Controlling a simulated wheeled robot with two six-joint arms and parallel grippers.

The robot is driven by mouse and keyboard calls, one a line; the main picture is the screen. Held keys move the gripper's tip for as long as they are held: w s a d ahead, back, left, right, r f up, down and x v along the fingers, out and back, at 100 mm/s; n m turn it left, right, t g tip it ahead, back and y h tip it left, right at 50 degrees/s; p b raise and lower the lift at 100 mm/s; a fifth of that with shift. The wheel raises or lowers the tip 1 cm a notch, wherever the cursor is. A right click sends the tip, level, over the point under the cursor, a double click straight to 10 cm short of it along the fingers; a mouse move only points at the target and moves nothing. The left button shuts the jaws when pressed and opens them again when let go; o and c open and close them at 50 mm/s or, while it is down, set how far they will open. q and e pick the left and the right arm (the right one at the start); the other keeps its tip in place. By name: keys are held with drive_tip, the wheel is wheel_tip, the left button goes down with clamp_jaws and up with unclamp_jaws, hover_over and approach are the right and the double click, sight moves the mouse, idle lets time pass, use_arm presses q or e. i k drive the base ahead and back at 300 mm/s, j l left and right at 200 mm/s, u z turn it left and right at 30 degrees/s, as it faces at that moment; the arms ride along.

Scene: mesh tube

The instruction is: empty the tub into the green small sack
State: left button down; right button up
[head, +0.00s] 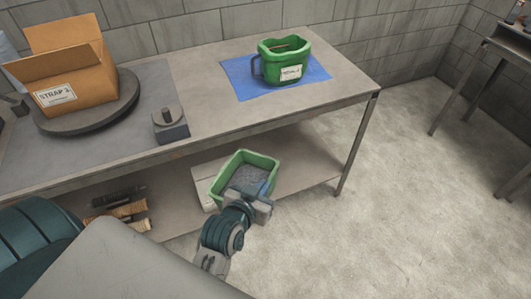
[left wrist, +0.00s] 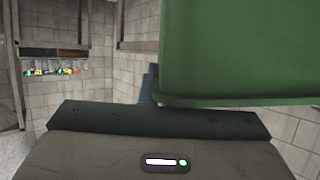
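The green tub (head: 229,167) is open-topped, with a grey fill inside, in front of the table's lower shelf. My left gripper (head: 262,192) is at the tub's near right corner, one finger inside its rim, and appears shut on its wall. In the left wrist view the tub's green wall (left wrist: 240,50) fills the upper right, beside a finger. The green small sack (head: 270,71) stands upright and open on a blue mat (head: 242,83) on the table, with a white label in front and something reddish inside. My right gripper is not in view.
An open cardboard box (head: 83,88) labelled STRAP sits on a round turntable (head: 98,120) at the left. A small grey block with a knob (head: 170,125) stands near the table edge. The tabletop around the mat (head: 215,110) is clear.

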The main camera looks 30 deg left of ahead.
sight(283, 62)
drive_tip(key=i+l, duration=0.25)
drive_tip(key=i+l+u, duration=0.15)
drive_tip(key=l, duration=0.25)
drive_tip(key=i+l, duration=0.3)
drive_tip(key=i+l+u, duration=0.1)
drive_tip(key=l, duration=0.25)
drive_tip(key=i+l+u, duration=0.1)
drive_tip(key=i+l, duration=0.4)
drive_tip(key=l, duration=0.25)
